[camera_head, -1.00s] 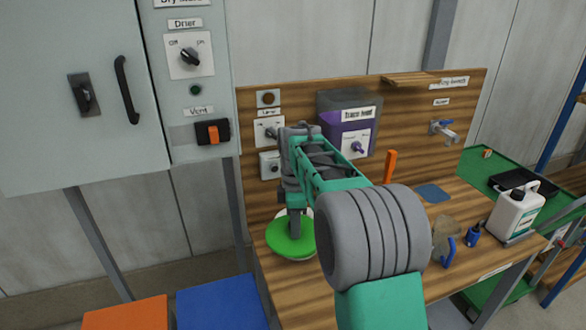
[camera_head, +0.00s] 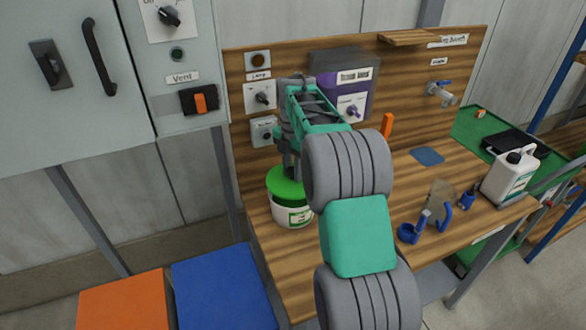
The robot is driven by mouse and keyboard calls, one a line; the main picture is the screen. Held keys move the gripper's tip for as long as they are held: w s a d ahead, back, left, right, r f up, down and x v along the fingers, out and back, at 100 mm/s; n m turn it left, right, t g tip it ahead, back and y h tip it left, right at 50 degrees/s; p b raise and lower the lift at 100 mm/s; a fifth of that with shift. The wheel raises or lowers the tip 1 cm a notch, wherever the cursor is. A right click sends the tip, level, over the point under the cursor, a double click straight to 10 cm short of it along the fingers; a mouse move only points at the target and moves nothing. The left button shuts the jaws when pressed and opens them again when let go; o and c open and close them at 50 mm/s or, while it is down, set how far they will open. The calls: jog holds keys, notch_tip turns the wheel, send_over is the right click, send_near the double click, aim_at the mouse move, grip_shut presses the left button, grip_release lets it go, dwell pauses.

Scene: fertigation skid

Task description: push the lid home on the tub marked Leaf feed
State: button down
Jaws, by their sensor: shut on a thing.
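A white tub (camera_head: 292,214) with a small label stands at the left end of the wooden bench; its lettering is too small to read. A round green lid (camera_head: 284,183) is on top of it. My gripper (camera_head: 289,168) points down from above and is shut on the lid near its middle; the fingertips are partly hidden by my own arm. My arm hides the bench right of the tub.
Behind stands a wooden panel with a lamp switch (camera_head: 262,96), a purple-fronted box (camera_head: 350,103) and a tap (camera_head: 440,92). On the right are blue holders (camera_head: 410,232), a white jug (camera_head: 513,175) and a blue mat (camera_head: 427,155). Orange (camera_head: 122,300) and blue (camera_head: 222,290) surfaces lie lower left.

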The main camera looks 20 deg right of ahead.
jog(key=shift+f, duration=0.15)
jog(key=shift+w+d+f, duration=0.1)
jog(key=shift+d+f, duration=0.05)
jog(key=shift+f, duration=0.25)
dwell(0.7)
jog(key=shift+f, duration=0.1)
dwell(0.3)
jog(key=shift+f, duration=0.75)
jog(key=shift+f, duration=0.55)
dwell(1.0)
jog(key=c, duration=1.2)
grip_release()
jog(key=shift+c, duration=0.2)
